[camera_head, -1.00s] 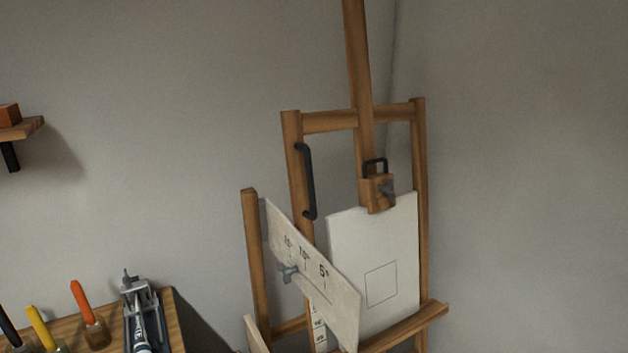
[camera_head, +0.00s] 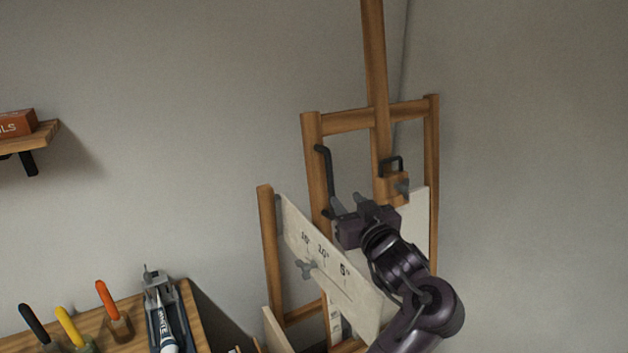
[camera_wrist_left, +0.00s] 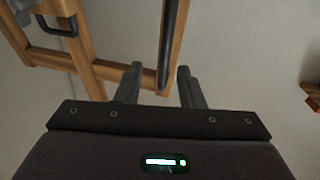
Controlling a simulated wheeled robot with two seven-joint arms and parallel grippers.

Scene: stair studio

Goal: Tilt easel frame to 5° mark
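The wooden easel frame (camera_head: 312,150) stands against the wall with a black bar handle (camera_head: 323,165) on its left post. A pale angle plate (camera_head: 328,262) beside it carries marks reading 15°, 10° and 5°, with a grey wing knob (camera_head: 308,268) near the 15° and 10° marks. My left gripper (camera_head: 334,205) is at the handle's lower part. In the left wrist view my open fingers (camera_wrist_left: 159,82) are apart, with the black handle (camera_wrist_left: 172,45) running ahead between them; contact cannot be told. My arm hides part of the white canvas (camera_head: 420,215). My right gripper is out of view.
A canvas clamp (camera_head: 391,185) sits on the central mast. At lower left a wooden table (camera_head: 193,320) holds colored-handled tools and a paint tube (camera_head: 166,325). A wall shelf (camera_head: 40,137) carries a red-brown box (camera_head: 16,123). Wall space left of the easel is clear.

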